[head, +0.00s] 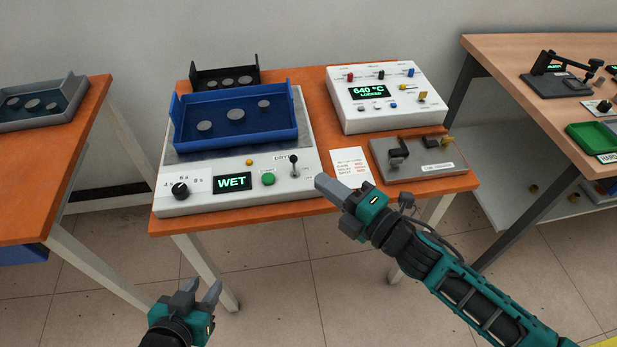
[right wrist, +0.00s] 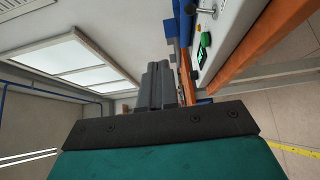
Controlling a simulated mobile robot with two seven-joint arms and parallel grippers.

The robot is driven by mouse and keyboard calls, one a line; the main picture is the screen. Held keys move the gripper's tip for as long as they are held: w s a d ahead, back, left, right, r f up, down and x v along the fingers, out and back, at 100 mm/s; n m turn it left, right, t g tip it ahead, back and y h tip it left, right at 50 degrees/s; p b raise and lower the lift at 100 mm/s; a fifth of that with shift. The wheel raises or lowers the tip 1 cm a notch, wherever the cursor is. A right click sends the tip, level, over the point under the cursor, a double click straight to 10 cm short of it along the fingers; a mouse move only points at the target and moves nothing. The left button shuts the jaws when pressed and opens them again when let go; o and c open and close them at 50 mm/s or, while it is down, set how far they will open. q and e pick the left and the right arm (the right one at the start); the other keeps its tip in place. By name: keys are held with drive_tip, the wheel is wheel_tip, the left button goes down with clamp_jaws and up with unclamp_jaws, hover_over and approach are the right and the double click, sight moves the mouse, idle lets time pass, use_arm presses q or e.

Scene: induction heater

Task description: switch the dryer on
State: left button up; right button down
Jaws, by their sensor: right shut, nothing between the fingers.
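The dryer (head: 290,196) is a white box on the orange table, with a blue tray on top. Its front panel has a dial (head: 180,190), a screen (head: 232,182) reading WET, a green button (head: 268,179), a small orange lamp (head: 249,162) and a toggle switch (head: 294,166). The green button also shows in the right wrist view (right wrist: 206,40). My right gripper (head: 322,184) is shut and empty, just in front of and right of the toggle switch, apart from it. It shows in the right wrist view (right wrist: 158,85). My left gripper (head: 200,290) is open and empty, low in front of the table.
The blue tray (head: 285,140) holds several grey discs. A black tray (head: 193,78) stands behind. At right are a white control box (head: 345,121) reading 640 °C, a paper card (head: 350,158) and a grey fixture (head: 455,168). Another table (head: 490,45) stands right.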

drive_tip(key=shift+s+d+r, duration=0.35)
drive_tip(key=shift+s+d, duration=0.15)
drive_tip(key=shift+s, duration=0.05)
drive_tip(key=shift+s+d+r, duration=0.3)
drive_tip(key=shift+s+d, duration=0.2)
drive_tip(key=shift+s, duration=0.05)
drive_tip(key=s+d+f+m+g+h, duration=0.1)
drive_tip(key=s+d+f+m+h, duration=0.3)
drive_tip(key=f+m, duration=0.3)
drive_tip(key=s+d+f+m+g+h, duration=0.1)
drive_tip(key=s+d+f+m+h, duration=0.3)
drive_tip(key=m, duration=1.2)
wheel_tip(320, 180, down, 3)
drive_tip(key=shift+s+d+m+g+h, duration=0.3)
drive_tip(key=shift+s+d+g+h, duration=0.1)
drive_tip(key=shift+s+h, duration=0.65)
drive_tip(key=shift+s, duration=0.1)
